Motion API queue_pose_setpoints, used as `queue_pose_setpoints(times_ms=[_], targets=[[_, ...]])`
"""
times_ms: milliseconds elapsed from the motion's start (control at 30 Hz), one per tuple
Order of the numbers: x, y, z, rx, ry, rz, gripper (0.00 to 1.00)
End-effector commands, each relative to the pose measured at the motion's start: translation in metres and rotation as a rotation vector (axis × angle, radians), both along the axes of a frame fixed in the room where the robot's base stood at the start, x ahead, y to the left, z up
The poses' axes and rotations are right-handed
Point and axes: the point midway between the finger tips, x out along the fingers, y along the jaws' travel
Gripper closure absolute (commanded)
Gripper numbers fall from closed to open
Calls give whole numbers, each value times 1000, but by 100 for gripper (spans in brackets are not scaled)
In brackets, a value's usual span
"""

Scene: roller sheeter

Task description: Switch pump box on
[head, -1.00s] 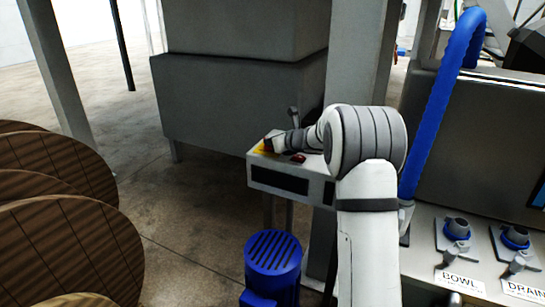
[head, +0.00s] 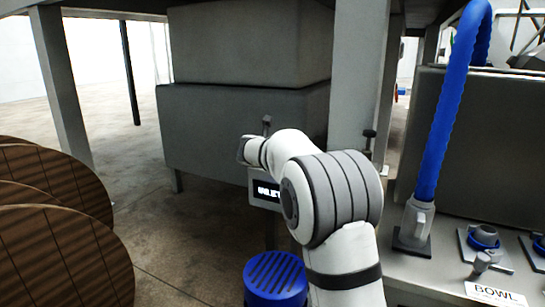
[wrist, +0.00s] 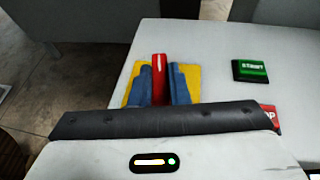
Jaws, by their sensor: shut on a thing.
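The pump box's pale top (wrist: 215,45) fills much of the wrist view. On it a red switch handle (wrist: 158,66) stands on a yellow plate (wrist: 190,72). My gripper (wrist: 162,82) has its two blue fingers closed on either side of the red handle. A green START button (wrist: 250,70) sits to the right. A red button (wrist: 270,112) is mostly hidden behind my gripper body. In the head view the box's front display (head: 267,193) is lit with white letters, partly covered by my arm. My wrist hides the handle there.
A blue ribbed motor cover (head: 275,275) stands below the box. Large wooden spools (head: 60,250) are at the left. A blue hose (head: 440,110) and a BOWL label (head: 497,295) are at the right. Bare floor lies between spools and box.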

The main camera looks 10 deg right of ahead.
Motion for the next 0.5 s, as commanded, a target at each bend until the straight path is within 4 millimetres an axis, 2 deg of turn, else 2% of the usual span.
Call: queue_pose_setpoints(times_ms=[67,500], targets=[[2,3,6,0,-3,-46,100],[3,4,4,-1,-6,-199,100]])
